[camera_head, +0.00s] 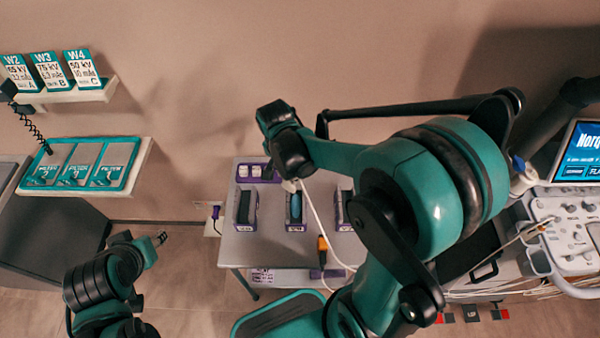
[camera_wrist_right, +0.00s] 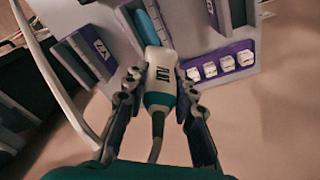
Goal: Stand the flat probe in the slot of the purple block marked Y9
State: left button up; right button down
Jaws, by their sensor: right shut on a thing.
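My right gripper (camera_head: 289,178) is shut on the flat probe (camera_wrist_right: 160,84), which has a white head, a teal lower part and a grey cable. The probe is mostly hidden by the gripper in the head view. Three purple slotted blocks stand in a row on the grey table: left (camera_head: 246,208), middle (camera_head: 295,224) and right (camera_head: 344,210). The block labels are too small to read surely. My left gripper (camera_head: 160,238) is empty, away from the table.
A purple tray (camera_wrist_right: 236,47) with several white caps stands at the table's back left. A white cable with an orange connector (camera_head: 322,246) hangs across the table's front. An ultrasound console (camera_head: 565,215) is at right. Filter plates (camera_head: 76,165) are at left.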

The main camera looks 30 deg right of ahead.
jog(key=m, duration=0.1)
jog(key=s+m, duration=0.1)
jog(key=m, duration=0.1)
jog(key=r+m+p, duration=0.1)
jog(key=m, duration=0.1)
jog(key=shift+s+d+g, duration=0.2)
jog(key=shift+d+g, duration=0.1)
jog(key=shift+d, duration=0.05)
jog(key=shift+s+d+f+m+g+b, duration=0.1)
jog(key=shift+s+f+m+b, duration=0.15)
jog(key=shift+f+m+b, duration=0.9)
jog(key=shift+s+d+f+m+g+b, duration=0.1)
jog(key=shift+s+f+m+b, duration=0.1)
jog(key=shift+f+m+b, duration=0.9)
jog(key=shift+s+f+m+g+b, duration=0.1)
jog(key=shift+s+f+m+b, duration=0.15)
jog(key=shift+f+m+b, duration=0.9)
jog(key=shift+f+n, duration=0.5)
jog(key=shift+f, duration=0.25)
jog(key=c, duration=1.2)
grip_release()
jog(key=shift+o, duration=0.2)
notch_tip(320, 180, up, 12)
jog(key=a, duration=0.1)
jog(key=shift+w+a, duration=0.15)
jog(key=shift+w, duration=0.15)
